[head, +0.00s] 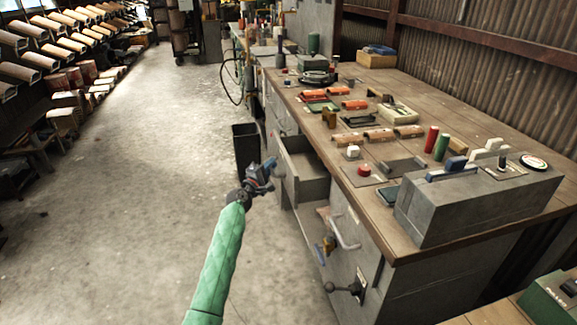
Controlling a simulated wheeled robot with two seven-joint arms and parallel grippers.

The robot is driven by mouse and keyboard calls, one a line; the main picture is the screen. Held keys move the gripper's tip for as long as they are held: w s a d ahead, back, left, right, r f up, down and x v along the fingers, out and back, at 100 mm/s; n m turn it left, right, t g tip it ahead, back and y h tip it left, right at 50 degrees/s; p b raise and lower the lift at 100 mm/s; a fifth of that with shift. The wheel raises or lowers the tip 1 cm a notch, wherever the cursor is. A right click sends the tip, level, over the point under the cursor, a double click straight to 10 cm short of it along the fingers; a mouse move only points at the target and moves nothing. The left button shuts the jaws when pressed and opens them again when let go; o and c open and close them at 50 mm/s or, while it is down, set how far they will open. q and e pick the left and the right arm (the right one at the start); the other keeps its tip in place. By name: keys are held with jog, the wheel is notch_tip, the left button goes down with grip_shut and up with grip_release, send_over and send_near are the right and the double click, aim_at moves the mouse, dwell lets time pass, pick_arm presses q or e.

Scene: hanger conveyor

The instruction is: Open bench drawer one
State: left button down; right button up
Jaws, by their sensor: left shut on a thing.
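A grey bench drawer (308,178) is pulled out from the long side of the workbench, and I can see into its open top. No number is readable on it. My left gripper (270,171) comes in on the green-sleeved arm and is shut at the drawer's front, on what appears to be its handle. The gripper covers the handle, so its shape is hidden. My right gripper is not in the picture.
The wooden workbench (480,122) carries several orange parts, a red button (364,171) and a grey control box (468,205). A curved handle (345,233) and a black lever (345,288) stick out below. A dark bin (246,150) stands behind my gripper.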

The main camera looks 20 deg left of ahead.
pick_arm(q)
jog(key=s+a+b, duration=0.3)
jog(key=s+a, duration=0.5)
jog(key=a, duration=0.4)
jog(key=shift+s, duration=0.15)
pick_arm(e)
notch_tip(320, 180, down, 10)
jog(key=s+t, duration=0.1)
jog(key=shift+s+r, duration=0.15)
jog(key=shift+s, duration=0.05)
pick_arm(q)
jog(key=shift+f, duration=0.1)
jog(key=c, duration=1.5)
grip_release()
jog(key=shift+a, duration=0.1)
jog(key=v, duration=0.7)
jog(key=shift+s+b, duration=0.35)
jog(key=shift+b, duration=0.1)
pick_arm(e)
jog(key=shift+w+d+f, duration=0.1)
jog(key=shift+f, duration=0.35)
pick_arm(q)
jog(key=shift+a, duration=0.1)
